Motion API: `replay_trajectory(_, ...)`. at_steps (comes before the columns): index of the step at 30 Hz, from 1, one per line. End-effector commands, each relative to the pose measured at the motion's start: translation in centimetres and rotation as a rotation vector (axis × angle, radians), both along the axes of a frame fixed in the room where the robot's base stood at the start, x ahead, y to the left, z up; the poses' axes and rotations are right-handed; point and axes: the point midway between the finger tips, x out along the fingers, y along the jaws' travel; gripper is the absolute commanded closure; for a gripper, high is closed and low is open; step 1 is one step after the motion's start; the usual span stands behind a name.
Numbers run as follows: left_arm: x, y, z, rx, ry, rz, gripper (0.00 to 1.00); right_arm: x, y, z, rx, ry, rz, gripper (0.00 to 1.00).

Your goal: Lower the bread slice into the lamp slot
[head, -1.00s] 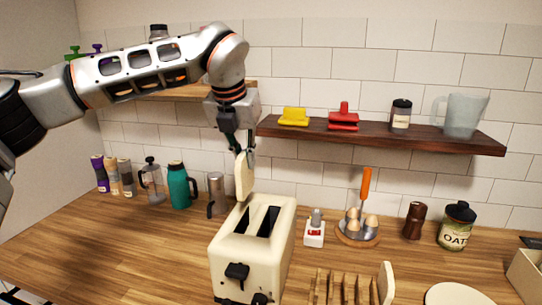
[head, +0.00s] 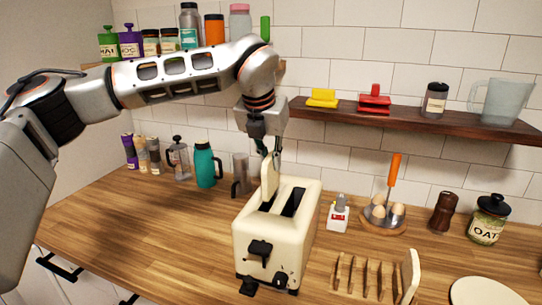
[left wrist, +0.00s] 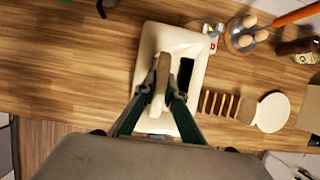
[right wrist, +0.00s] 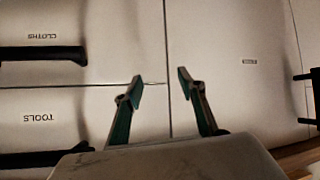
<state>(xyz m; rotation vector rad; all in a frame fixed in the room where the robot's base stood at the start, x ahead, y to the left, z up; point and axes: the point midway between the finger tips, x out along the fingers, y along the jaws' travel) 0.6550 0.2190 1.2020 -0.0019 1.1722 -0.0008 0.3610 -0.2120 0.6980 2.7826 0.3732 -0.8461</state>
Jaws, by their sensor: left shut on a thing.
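The cream toaster (head: 258,232) stands on the wooden counter with two dark slots in its top. My left gripper (head: 270,156) is shut on the pale bread slice (head: 269,178) and holds it upright over the left slot. The slice's lower end is at the slot mouth; I cannot tell how far inside it is. In the left wrist view, the slice (left wrist: 160,82) covers most of the left slot, and the right slot (left wrist: 184,74) is empty. I cannot make out a lamp mark. My right gripper (right wrist: 160,84) is open and empty before drawer fronts, only in the right wrist view.
A toast rack (head: 365,279) with one slice at its right end stands right of the toaster. Behind are a small white-red item (head: 338,217) and an egg holder (head: 383,221). A teal flask (head: 205,167) stands back left. Counter left of the toaster is clear.

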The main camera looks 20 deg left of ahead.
Motion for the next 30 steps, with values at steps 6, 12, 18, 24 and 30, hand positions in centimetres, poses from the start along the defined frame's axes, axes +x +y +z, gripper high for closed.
replay_trajectory(6, 0.0, 0.0, -1.9, 0.000, 0.000, -0.001, 1.00, 0.2, 1.0, -1.0, 0.014, -0.009, 0.013, 0.60)
replay_trajectory(12, 0.0, 0.0, -3.3, 0.000, 0.000, -0.001, 1.00, 0.4, 1.5, -1.4, 0.021, -0.020, 0.018, 0.60)
replay_trajectory(18, 0.0, 0.0, -4.8, 0.000, 0.001, -0.001, 1.00, 0.3, 1.2, -2.6, 0.018, -0.018, 0.016, 0.60)
replay_trajectory(24, 0.0, 0.0, -6.2, 0.001, 0.000, 0.000, 1.00, 0.0, 1.1, -4.0, 0.014, -0.006, 0.016, 0.60)
replay_trajectory(30, 0.0, 0.0, -7.2, 0.001, 0.000, -0.001, 1.00, -0.3, 1.0, -5.0, 0.012, 0.003, 0.015, 0.60)
